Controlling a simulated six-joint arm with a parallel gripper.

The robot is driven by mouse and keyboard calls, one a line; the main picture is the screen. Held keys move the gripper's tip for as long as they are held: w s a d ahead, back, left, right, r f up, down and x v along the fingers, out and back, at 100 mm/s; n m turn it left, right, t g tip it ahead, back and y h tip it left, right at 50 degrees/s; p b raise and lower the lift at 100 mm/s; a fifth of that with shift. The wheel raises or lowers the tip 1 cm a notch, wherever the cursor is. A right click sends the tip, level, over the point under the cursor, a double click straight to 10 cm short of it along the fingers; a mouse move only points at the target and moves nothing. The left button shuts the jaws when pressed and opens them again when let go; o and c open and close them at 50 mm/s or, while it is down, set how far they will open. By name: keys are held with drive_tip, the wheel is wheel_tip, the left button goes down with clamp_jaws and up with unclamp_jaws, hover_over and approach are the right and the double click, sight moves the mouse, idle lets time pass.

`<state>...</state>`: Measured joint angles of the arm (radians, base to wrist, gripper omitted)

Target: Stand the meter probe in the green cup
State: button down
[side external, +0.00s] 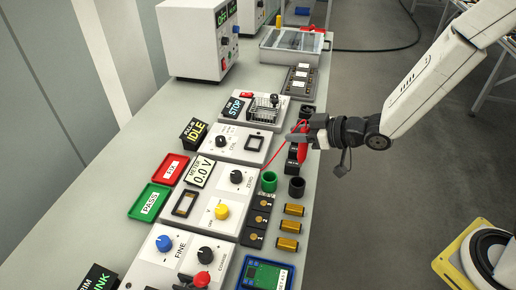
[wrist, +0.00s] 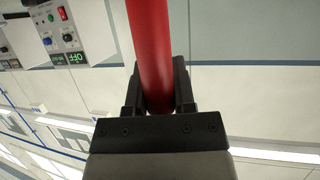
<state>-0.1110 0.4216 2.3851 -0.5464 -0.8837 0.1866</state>
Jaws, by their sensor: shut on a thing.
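The meter probe is a red rod (wrist: 150,45), seen large in the wrist view between the two dark fingers of my gripper (wrist: 159,88). In the side external view my gripper (side external: 308,133) is shut on the red probe (side external: 302,148) above the right part of the bench. A thin red line runs from the probe down-left to near the meter panel; I cannot tell if it is a lead. The green cup (side external: 269,181) stands upright on the bench, below and left of my gripper, apart from the probe. The probe's lower end is hard to make out.
A black cup (side external: 296,187) stands right of the green cup. The meter panel (side external: 222,187) lies to its left, with numbered black blocks (side external: 260,205) and several brass-coloured cylinders (side external: 289,227) in front. Green (side external: 149,203) and red (side external: 172,168) trays lie at left.

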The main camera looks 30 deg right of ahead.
idle(0.6)
drive_tip(key=w+a+r, duration=0.1)
drive_tip(key=w+a, duration=0.4)
drive_tip(key=shift+w+a, duration=0.2)
drive_tip(key=shift+f, duration=0.2)
drive_tip(key=shift+f, duration=4.15)
drive_tip(key=shift+c, duration=1.8)
unclamp_jaws()
